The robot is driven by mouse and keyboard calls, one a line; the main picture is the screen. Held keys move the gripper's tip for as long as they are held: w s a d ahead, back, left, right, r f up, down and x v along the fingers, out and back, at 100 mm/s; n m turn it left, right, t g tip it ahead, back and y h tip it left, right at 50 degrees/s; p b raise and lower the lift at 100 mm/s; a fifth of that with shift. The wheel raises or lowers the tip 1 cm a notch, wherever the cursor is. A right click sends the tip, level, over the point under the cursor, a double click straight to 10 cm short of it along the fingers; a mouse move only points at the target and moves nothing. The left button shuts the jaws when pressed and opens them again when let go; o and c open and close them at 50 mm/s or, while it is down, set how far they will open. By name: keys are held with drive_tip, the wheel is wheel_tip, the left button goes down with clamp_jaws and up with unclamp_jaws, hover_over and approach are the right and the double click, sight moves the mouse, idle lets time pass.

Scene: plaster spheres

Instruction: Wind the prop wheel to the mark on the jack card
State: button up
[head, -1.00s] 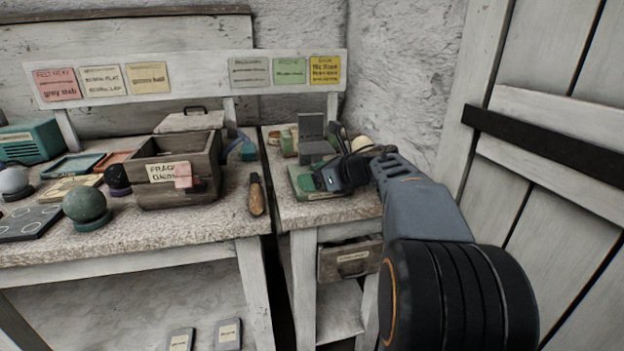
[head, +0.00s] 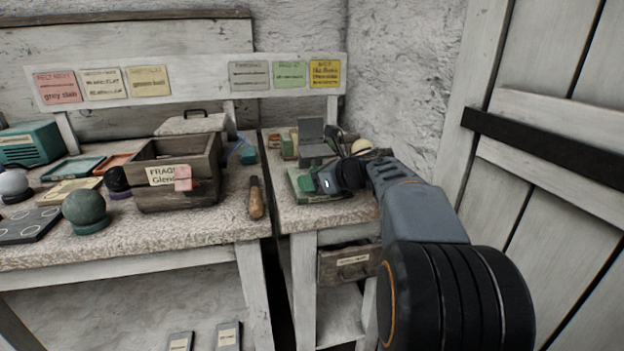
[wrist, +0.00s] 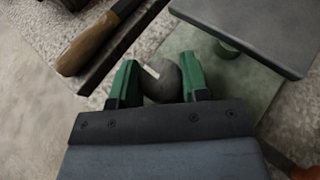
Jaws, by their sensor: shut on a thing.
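The jack stands on the small right-hand table, with a green base (head: 302,183) and a grey plate (head: 312,130) above. In the wrist view its green base (wrist: 235,85) and grey plate (wrist: 250,30) lie beyond and to the right of my gripper. My gripper (wrist: 160,82) has green fingers, shut on a dark round wheel (wrist: 163,84) with a small pale mark. In the head view my gripper (head: 322,183) is at the jack's front right and hides the wheel. The yellow card (head: 325,73) at the rail's right end may be the jack card; its text is too blurred to read.
A wooden-handled tool (head: 256,198) lies on the left bench near the gap between tables. A wooden crate (head: 180,190) stands left of it. A cream ball (head: 361,146) is behind my gripper. A drawer (head: 350,262) is below the jack. The wall is close on the right.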

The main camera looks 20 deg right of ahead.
drive_tip(key=shift+h, duration=0.3)
